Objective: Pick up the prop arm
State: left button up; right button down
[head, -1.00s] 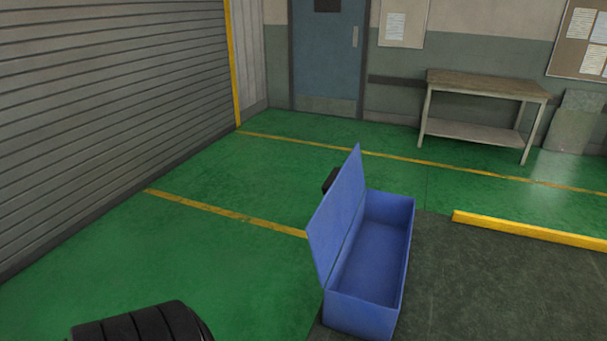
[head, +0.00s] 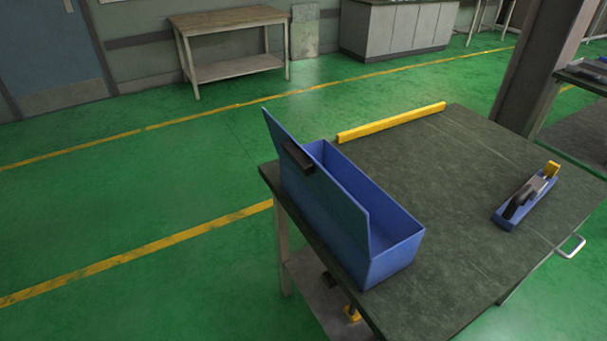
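No thing in the head view is clearly the prop arm. A blue box (head: 395,262) stands at the left edge of the workbench (head: 440,185), with its lid (head: 318,190) raised and a dark handle (head: 298,157) on the lid's outer face. The part of its inside that I see looks empty. A small blue tray (head: 507,222) on the right of the bench holds an item with a black grip (head: 519,200), a grey middle and a yellow end (head: 551,169). A long yellow bar (head: 392,122) lies along the back edge. Neither gripper is in view.
A lower shelf (head: 318,295) under the bench carries a dark and yellow item (head: 352,313), partly hidden. A pillar (head: 540,70) rises behind the right of the bench. A small table (head: 230,70) stands by the wall. The green floor at left is clear.

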aim_at(534, 188)
jog(key=z, duration=1.4)
jog(key=i+l+u, duration=0.25)
jog(key=u, duration=0.2)
jog(key=i+l+u, duration=0.15)
jog(key=l+u, duration=0.35)
jog(key=j, duration=0.1)
